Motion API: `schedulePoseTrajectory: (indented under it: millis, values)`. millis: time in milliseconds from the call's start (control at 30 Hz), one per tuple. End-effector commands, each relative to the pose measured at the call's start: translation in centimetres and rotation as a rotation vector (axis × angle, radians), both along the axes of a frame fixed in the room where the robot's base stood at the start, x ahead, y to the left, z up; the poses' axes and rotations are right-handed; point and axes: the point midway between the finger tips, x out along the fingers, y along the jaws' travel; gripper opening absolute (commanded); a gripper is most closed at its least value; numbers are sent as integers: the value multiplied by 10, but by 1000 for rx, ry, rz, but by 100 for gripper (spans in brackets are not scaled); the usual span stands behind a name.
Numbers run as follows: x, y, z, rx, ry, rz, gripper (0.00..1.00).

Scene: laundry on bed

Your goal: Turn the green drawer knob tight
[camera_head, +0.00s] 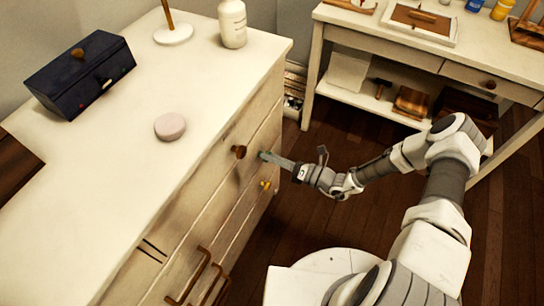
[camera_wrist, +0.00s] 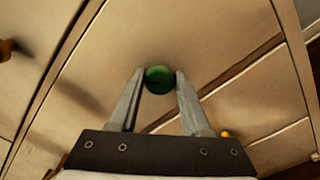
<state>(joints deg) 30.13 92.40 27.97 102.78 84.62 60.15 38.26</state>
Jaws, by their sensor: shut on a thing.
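The green knob (camera_wrist: 159,79) sits on a cream drawer front and shows as a round, dark green disc in the wrist view. My gripper (camera_wrist: 159,84) has one finger on each side of it, with the fingertips at the knob's edges, closed on it. In the head view my gripper (camera_head: 268,156) reaches in from the right to the dresser front, and only a little green of the knob (camera_head: 263,153) shows at its tips. How tight the knob is cannot be seen.
A brown knob (camera_head: 239,151) is on the dresser to the left, and a yellow knob (camera_head: 265,185) is just below my gripper. The dresser top (camera_head: 130,190) holds a dark box (camera_head: 82,72), a pink disc (camera_head: 170,126) and a white bottle (camera_head: 232,24). A desk (camera_head: 400,50) stands behind my arm.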

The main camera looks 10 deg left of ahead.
Motion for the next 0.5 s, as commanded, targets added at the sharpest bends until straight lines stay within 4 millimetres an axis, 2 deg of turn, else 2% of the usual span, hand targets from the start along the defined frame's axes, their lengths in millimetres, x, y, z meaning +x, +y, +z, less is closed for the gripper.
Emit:
schedulePoseTrajectory:
  millis: [500]
  values:
    - [1,0,-1,154,442,-1,0]
